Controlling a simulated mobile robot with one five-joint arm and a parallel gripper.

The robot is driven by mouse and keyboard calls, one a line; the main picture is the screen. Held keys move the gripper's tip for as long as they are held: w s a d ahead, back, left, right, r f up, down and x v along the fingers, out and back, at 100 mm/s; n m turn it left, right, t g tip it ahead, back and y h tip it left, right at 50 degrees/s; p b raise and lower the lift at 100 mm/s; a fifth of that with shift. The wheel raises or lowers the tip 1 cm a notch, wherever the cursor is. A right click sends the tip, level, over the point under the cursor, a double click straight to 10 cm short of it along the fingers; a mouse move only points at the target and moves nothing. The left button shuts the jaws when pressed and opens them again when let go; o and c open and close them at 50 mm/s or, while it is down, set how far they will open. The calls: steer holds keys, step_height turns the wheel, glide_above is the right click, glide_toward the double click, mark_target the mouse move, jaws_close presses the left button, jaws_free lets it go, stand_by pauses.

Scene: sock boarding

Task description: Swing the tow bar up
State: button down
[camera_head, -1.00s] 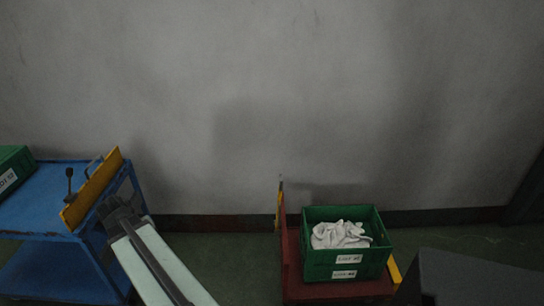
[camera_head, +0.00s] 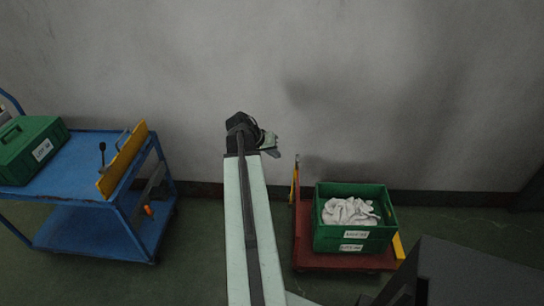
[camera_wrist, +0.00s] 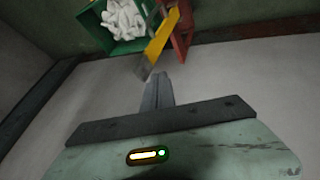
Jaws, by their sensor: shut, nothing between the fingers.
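A dark grey bar with an orange end (camera_head: 149,210) hangs low at the right end of the blue cart (camera_head: 75,180); it looks like the tow bar. It is small and partly hidden by the cart's frame. My gripper (camera_head: 270,146) is up in front of the wall, well to the right of the cart and touching nothing. In the wrist view my gripper (camera_wrist: 157,88) shows with its fingers together and empty. The bar with the orange end is not seen in the wrist view.
The cart carries a green case (camera_head: 35,150), a black-knobbed lever (camera_head: 102,155) and a yellow plate (camera_head: 123,160). A red dolly (camera_head: 304,235) bears a green crate (camera_head: 335,238) of white socks (camera_head: 350,211). Floor between cart and dolly is partly clear. A dark grey block (camera_head: 470,275) is at lower right.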

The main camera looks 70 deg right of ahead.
steer(key=s+d+f+b, duration=0.2)
steer(key=s+d+f, duration=0.1)
steer(key=s, duration=0.1)
steer(key=shift+s+d+f, duration=0.15)
steer(key=shift+s+d, duration=0.05)
steer(key=shift+s, duration=0.2)
steer(key=s, duration=0.1)
steer(key=s+d, duration=0.1)
steer(key=s, duration=0.2)
steer(key=shift+s+d, duration=0.25)
steer(key=shift+d, duration=0.1)
steer(key=shift+w, duration=0.1)
